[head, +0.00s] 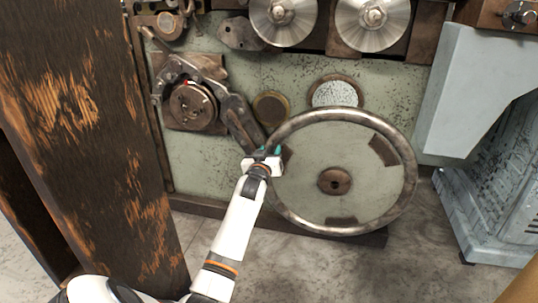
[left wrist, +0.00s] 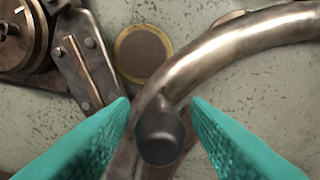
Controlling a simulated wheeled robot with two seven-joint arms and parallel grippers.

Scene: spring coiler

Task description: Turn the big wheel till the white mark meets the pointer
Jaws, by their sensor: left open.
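The big wheel (head: 335,181), with a worn steel rim and brown hub, stands in front of the pale green machine panel. My left gripper (head: 263,152) is at the rim's upper left. In the left wrist view, its teal fingers (left wrist: 160,103) are open, one on each side of a dark knob (left wrist: 160,134) at the rim (left wrist: 225,45). I cannot tell whether either finger touches the knob. I cannot make out a white mark or a pointer for certain. The right gripper is not in view.
A round plate with a lever linkage (head: 193,105) is left of the wheel. A yellow-rimmed disc (head: 271,107) and a pale speckled disc (head: 336,93) sit above it. A worn dark post (head: 85,130) stands at left, a grey-blue machine part (head: 475,90) at right.

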